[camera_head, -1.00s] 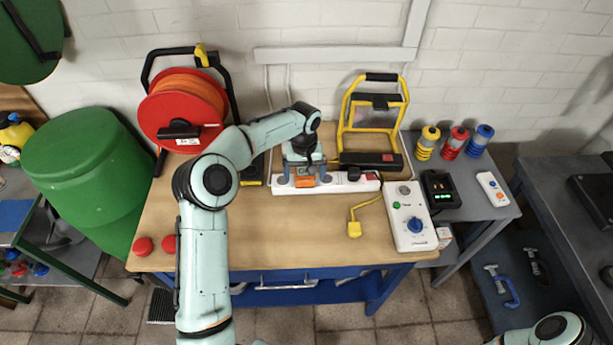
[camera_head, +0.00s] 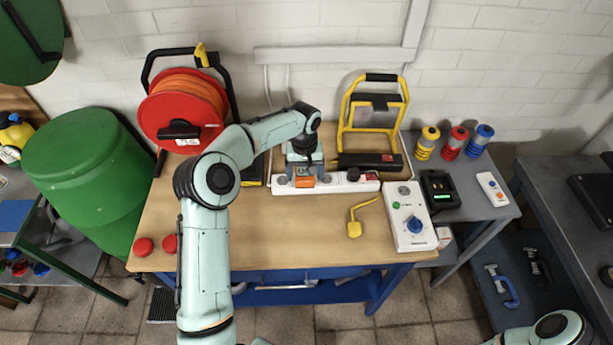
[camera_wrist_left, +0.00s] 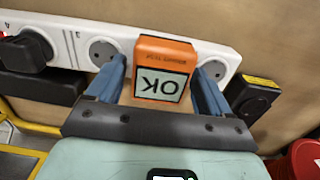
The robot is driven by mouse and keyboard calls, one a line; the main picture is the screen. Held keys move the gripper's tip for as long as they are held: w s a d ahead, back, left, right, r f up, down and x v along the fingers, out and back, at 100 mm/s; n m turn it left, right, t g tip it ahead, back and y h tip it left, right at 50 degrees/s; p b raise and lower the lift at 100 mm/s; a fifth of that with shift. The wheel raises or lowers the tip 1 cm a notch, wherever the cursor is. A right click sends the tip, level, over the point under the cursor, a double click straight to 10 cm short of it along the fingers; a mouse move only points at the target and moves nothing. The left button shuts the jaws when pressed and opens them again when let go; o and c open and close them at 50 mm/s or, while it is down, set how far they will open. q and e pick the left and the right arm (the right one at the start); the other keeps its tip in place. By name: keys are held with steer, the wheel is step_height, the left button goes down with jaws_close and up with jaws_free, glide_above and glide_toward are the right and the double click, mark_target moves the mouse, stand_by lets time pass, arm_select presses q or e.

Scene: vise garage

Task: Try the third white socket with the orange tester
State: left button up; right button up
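The orange tester (camera_head: 306,182) sits on the white socket strip (camera_head: 341,187) at the back of the bench. In the left wrist view the tester (camera_wrist_left: 165,52) covers a place between two bare round sockets, and its display reads OK upside down. My left gripper (camera_wrist_left: 160,85) has its blue fingers on either side of the tester. A narrow gap shows at the left finger, so it looks open around the tester; contact at the right finger is unclear. A black plug (camera_wrist_left: 25,50) fills another socket of the strip. My right gripper is out of view.
A yellow work lamp (camera_head: 374,122) stands behind the strip, and a red cable reel (camera_head: 181,110) at back left.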

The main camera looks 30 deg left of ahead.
mark_target(305, 172)
arm_select(q)
steer(key=c, duration=1.1)
steer(key=shift+o, duration=0.2)
steer(key=shift+r, duration=0.1)
steer(key=shift+r, duration=0.1)
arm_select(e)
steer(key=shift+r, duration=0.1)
arm_select(q)
steer(key=shift+r+p, duration=1)
steer(key=shift+r, duration=1.9)
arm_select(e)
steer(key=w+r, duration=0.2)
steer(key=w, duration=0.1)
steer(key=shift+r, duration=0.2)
